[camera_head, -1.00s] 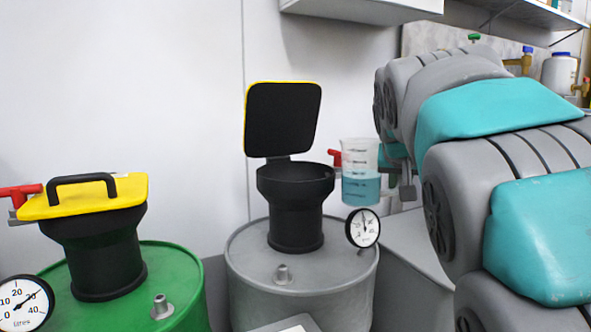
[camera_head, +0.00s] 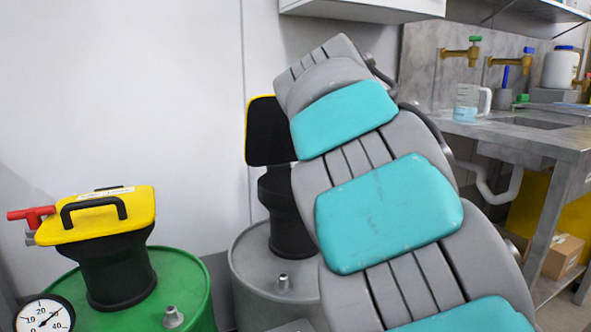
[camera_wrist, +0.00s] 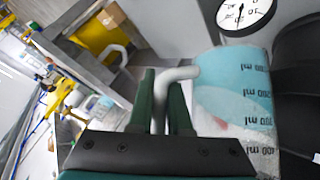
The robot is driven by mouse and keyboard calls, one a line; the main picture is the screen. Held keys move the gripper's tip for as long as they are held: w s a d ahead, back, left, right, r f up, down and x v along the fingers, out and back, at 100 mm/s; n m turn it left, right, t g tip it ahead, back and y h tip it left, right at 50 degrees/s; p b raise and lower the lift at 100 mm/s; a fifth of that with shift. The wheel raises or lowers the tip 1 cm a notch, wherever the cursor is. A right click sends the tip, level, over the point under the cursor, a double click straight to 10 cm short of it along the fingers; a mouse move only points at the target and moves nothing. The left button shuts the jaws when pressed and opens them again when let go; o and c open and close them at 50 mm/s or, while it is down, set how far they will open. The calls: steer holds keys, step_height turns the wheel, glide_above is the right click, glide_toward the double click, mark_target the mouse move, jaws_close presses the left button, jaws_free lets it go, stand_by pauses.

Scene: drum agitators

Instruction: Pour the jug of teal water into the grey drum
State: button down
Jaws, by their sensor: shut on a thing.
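My gripper (camera_wrist: 162,92) is shut on the handle of a clear jug (camera_wrist: 235,100) with ml markings and teal water, seen in the wrist view. Whether the jug is tilted I cannot tell. Beside it at the right edge is a black funnel neck (camera_wrist: 300,100), with a dial gauge (camera_wrist: 245,14) above. In the head view my arm hides the jug, my gripper and part of the grey drum (camera_head: 255,265). The drum's black funnel (camera_head: 285,220) is partly visible, its yellow-edged lid (camera_head: 267,132) standing open. I see no stream of water.
A green drum (camera_head: 180,285) with a shut yellow lid (camera_head: 105,215) stands at the left. At the right is a bench (camera_head: 510,135) with brass taps, a white tub (camera_head: 560,68) and another jug (camera_head: 467,102) holding light-blue liquid. A cardboard box (camera_head: 563,255) sits below.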

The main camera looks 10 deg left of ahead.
steer(key=shift+w+a+r+n+g+h+p, duration=0.2)
steer(key=shift+a+r+n+h+p, duration=0.2)
steer(key=shift+r+h+p, duration=0.6)
steer(key=shift+w+a+r+n+g+h+p, duration=0.25)
steer(key=shift+a+r+p, duration=0.25)
steer(key=shift+p, duration=0.9)
steer(key=shift+w+a+r+n+h+p, duration=0.1)
steer(key=shift+a+r+n+h+p, duration=0.15)
steer(key=shift+n+h+p, duration=0.45)
steer(key=shift+a+r+n+h+p, duration=0.1)
steer(key=shift+a+r+h+p, duration=0.2)
steer(key=shift+p, duration=0.8)
steer(key=shift+w+a+r+h, duration=0.1)
steer(key=shift+h, duration=0.25)
steer(key=shift+w+a+r+n+h, duration=0.1)
steer(key=shift+a+r+n+h, duration=0.2)
steer(key=shift+r, duration=0.15)
steer(key=shift+w+a+r+n+h, duration=0.1)
steer(key=shift+a+r+n+h, duration=0.15)
steer(key=shift+r, duration=0.2)
steer(key=shift+w+a+r+h, duration=0.1)
steer(key=shift+w+a+h, duration=0.15)
steer(key=shift+a+h, duration=0.25)
stand_by(0.5)
steer(key=shift+a+n, duration=0.3)
steer(key=shift+a, duration=0.05)
steer(key=shift+w+a+r+h, duration=0.1)
steer(key=shift+w+a+h, duration=0.15)
steer(key=shift+a, duration=0.3)
